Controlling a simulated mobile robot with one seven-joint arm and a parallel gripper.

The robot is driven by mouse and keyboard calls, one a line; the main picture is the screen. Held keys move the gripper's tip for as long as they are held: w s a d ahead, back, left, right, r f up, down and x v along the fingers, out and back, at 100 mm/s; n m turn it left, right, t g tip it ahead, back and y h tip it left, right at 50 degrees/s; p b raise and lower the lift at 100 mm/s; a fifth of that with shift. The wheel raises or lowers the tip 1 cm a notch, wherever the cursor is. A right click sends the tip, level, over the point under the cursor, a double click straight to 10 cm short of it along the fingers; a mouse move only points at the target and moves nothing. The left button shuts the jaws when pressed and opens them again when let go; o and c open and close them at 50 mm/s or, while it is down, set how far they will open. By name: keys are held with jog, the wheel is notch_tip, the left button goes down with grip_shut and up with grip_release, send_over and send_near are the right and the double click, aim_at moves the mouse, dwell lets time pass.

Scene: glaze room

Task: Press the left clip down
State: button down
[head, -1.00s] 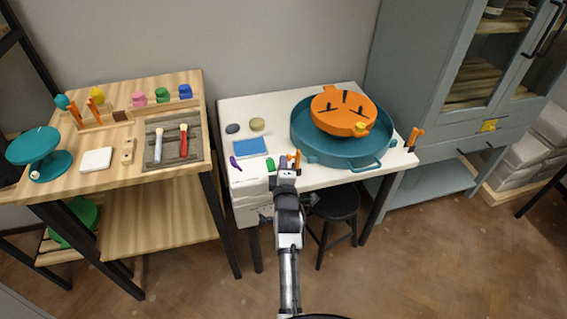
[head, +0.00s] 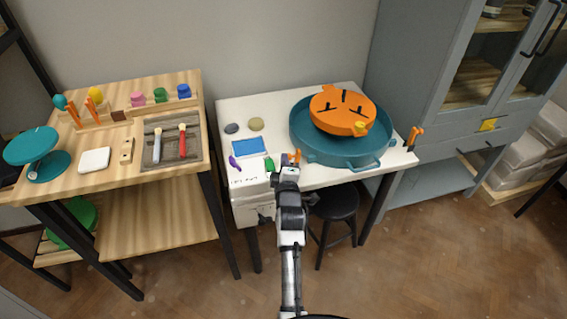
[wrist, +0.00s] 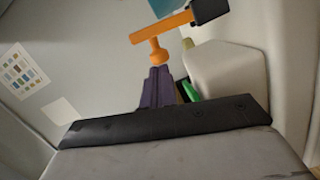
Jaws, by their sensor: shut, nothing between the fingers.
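The left clip (head: 296,157) is small and orange and sits at the front edge of the white table, left of the blue-green round tray. My gripper (head: 288,166) is right at it and hides its lower part. In the wrist view the clip (wrist: 168,28) shows as an orange bar with a dark block at its right end and a rounded orange knob below its left end. My shut, empty fingers (wrist: 158,72) point up just under that knob. I cannot tell whether they touch it. A second orange clip (head: 414,136) stands at the table's right corner.
The blue-green tray (head: 311,154) holds an orange animal-faced piece (head: 335,102). A blue sponge-like block (head: 249,146), a green piece (head: 269,164) and a purple piece (head: 234,162) lie left of the clip. A black stool (head: 336,204) stands below the table.

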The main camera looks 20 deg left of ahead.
aim_at(298, 157)
jog(key=d+m, duration=0.1)
jog(key=w+r+m+b, duration=0.1)
jog(key=shift+w+d+m, duration=0.1)
jog(key=shift+d+m, duration=0.3)
jog(key=shift+w+d+r+m+g+b, duration=0.1)
jog(key=shift+w+d+m+g+b, duration=0.25)
jog(key=shift+m, duration=0.25)
jog(key=shift+w+d+m+g+b, duration=0.25)
jog(key=shift+d+m, duration=0.15)
jog(key=shift+m, duration=0.2)
jog(key=d+m, duration=0.1)
jog(key=w+d+m+b, duration=0.1)
jog(key=m, duration=0.1)
jog(key=shift+w+g+y+b, duration=0.15)
jog(key=shift+g+y+b, duration=0.15)
jog(key=shift+y, duration=0.1)
jog(key=d+m, duration=0.1)
jog(key=w+d+f+m+b, duration=0.1)
jog(key=m, duration=0.1)
jog(key=shift+w+f+g+y+b, duration=0.1)
jog(key=shift+f+g+y+b, duration=0.05)
jog(key=shift+g+y+b, duration=0.2)
jog(key=s+d+r, duration=0.6)
jog(key=s, duration=0.2)
